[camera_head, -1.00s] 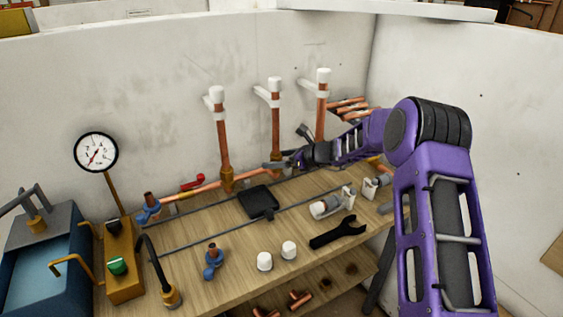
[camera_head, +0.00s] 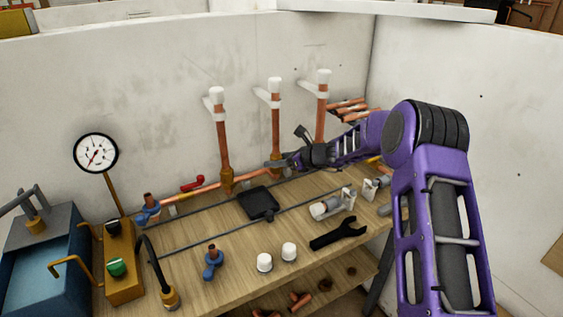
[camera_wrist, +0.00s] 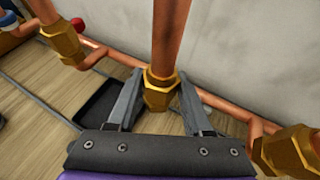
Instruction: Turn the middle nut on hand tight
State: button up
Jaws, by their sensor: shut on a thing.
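The middle nut is a brass hex nut (camera_wrist: 160,90) at the foot of the middle copper pipe (camera_wrist: 169,38). In the wrist view it sits between the two fingers of my gripper (camera_wrist: 160,88), which is shut on it from both sides. In the head view, my gripper (camera_head: 283,163) is at the foot of the middle pipe (camera_head: 276,122) and hides most of the nut. The pipe stands upright with a white cap on top.
Brass nuts stand on either side, at the left (camera_wrist: 62,40) and right (camera_wrist: 288,150). A black tray (camera_head: 258,203) lies in front of the pipes. A black wrench (camera_head: 338,233), white caps (camera_head: 289,250) and a pressure gauge (camera_head: 96,152) are nearby. The wall is close behind.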

jog(key=shift+m+t+h+b, duration=1)
jog(key=shift+m+t+b, duration=0.3)
jog(key=shift+b, duration=2.15)
jog(key=shift+m+t+b, duration=0.3)
jog(key=shift+m+b, duration=0.1)
jog(key=shift+b, duration=0.15)
jog(key=shift+a+m+t+h, duration=0.15)
jog(key=shift+m+t+h, duration=0.25)
jog(key=shift+m+h, duration=0.4)
jog(key=shift+h, duration=0.3)
jog(key=shift+m, duration=0.3)
